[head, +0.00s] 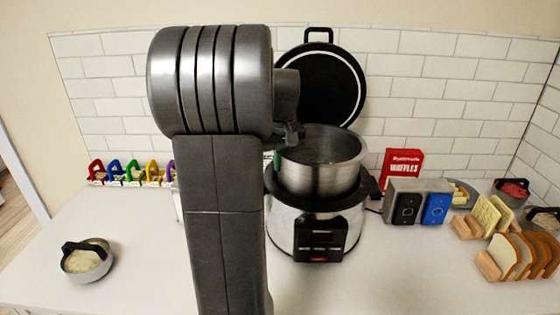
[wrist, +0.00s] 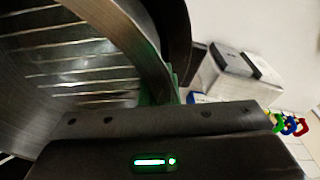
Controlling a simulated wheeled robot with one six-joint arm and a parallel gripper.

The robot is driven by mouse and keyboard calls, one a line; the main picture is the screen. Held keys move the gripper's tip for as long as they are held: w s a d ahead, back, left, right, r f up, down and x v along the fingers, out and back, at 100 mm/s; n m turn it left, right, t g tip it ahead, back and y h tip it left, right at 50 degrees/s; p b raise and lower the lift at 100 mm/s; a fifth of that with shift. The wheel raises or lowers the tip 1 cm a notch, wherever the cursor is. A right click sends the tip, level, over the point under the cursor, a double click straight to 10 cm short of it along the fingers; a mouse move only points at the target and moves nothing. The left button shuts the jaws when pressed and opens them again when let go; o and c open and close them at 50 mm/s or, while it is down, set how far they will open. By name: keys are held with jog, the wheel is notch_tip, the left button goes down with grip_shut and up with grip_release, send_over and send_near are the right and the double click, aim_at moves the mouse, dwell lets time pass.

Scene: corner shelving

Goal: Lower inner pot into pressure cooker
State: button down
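The silver inner pot (head: 322,178) is upright over the black-rimmed opening of the pressure cooker (head: 283,232). Most of its wall stands above the cooker's rim; its bottom is hidden, so I cannot tell how deep it sits. The cooker's black lid (head: 318,85) stands open behind. My gripper (head: 279,150) is at the pot's left rim, partly hidden by my arm. In the wrist view the pot's wall (wrist: 128,38) runs down between the green-edged fingers of my gripper (wrist: 163,92), which looks shut on it. The pot's inside shows at left.
A grey and blue appliance (head: 404,202), a red waffle box (head: 404,166) and toast racks (head: 518,257) stand to the right. The left front counter is mostly clear.

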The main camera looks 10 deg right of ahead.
aim_at(280, 182)
jog(key=shift+f+b, duration=1.6)
jog(key=shift+f, duration=1.4)
jog(key=c, duration=1.7)
grip_release()
jog(key=shift+c, duration=0.2)
jog(key=shift+o, duration=0.7)
jog(key=shift+d, duration=0.2)
jog(key=shift+a+f, duration=0.1)
jog(key=shift+a+f, duration=0.1)
jog(key=shift+f, duration=0.05)
notch_tip(280, 182, up, 14)
jog(key=s, duration=0.1)
jog(key=shift+s+d, duration=0.3)
